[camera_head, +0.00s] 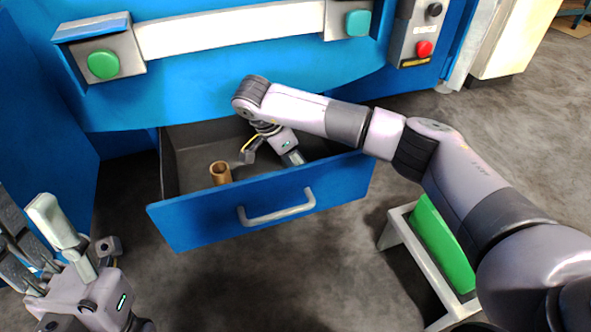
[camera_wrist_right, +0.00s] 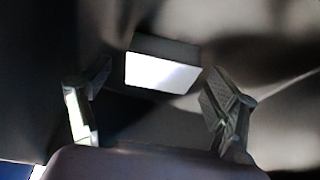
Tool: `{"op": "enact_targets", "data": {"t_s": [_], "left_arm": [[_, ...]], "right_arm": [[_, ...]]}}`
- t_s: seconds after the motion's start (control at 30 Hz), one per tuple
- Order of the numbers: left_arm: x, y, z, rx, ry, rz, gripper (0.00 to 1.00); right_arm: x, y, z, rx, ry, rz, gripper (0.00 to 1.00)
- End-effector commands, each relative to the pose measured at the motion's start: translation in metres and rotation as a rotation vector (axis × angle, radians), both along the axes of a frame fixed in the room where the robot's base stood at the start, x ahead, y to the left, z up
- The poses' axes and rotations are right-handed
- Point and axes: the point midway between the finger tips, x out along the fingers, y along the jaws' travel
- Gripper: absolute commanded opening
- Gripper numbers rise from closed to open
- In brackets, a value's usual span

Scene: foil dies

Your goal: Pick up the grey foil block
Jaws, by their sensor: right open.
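A block with a bright, glossy face and dark sides, seemingly the grey foil block (camera_wrist_right: 163,72), lies ahead between my right fingers in the right wrist view. Gaps show on both sides of it. My right gripper (camera_head: 270,156) reaches down into the open drawer (camera_head: 262,207); its two fingers are spread, and it also shows in the right wrist view (camera_wrist_right: 157,88). In the head view I cannot make out the block; my right gripper and arm cover that part of the drawer. My left gripper (camera_head: 78,242) is at the lower left, outside the drawer, its jaw state unclear.
A brass hollow cylinder (camera_head: 221,172) stands in the drawer, left of my right gripper. The drawer has a blue front with a grey handle (camera_head: 277,207). The blue machine (camera_head: 250,70) rises behind it. A green-topped stand (camera_head: 440,240) is at the right.

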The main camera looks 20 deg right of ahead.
Motion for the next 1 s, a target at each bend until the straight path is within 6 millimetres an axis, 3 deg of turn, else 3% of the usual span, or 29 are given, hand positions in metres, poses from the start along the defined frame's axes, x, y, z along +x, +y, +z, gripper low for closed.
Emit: {"op": "enact_targets", "data": {"t_s": [0.07,0.3,0.87,1.0], "left_arm": [[0.0004,0.0004,0.0081,-0.002,-0.044,0.003,0.40],[0.0013,-0.0001,0.0106,-0.001,-0.044,0.003,0.40],[0.0009,-0.0002,0.0104,0.000,-0.045,0.002,0.40],[0.0010,-0.0002,0.0104,0.000,-0.045,0.002,0.40]], "right_arm": [[0.0004,-0.0033,-0.0122,0.001,0.001,0.001,0.82],[0.0012,-0.0043,-0.0120,0.000,-0.001,0.003,0.82],[0.0010,-0.0040,-0.0120,0.000,0.000,0.002,0.45],[0.0010,-0.0040,-0.0120,0.000,0.000,0.002,0.43]]}}
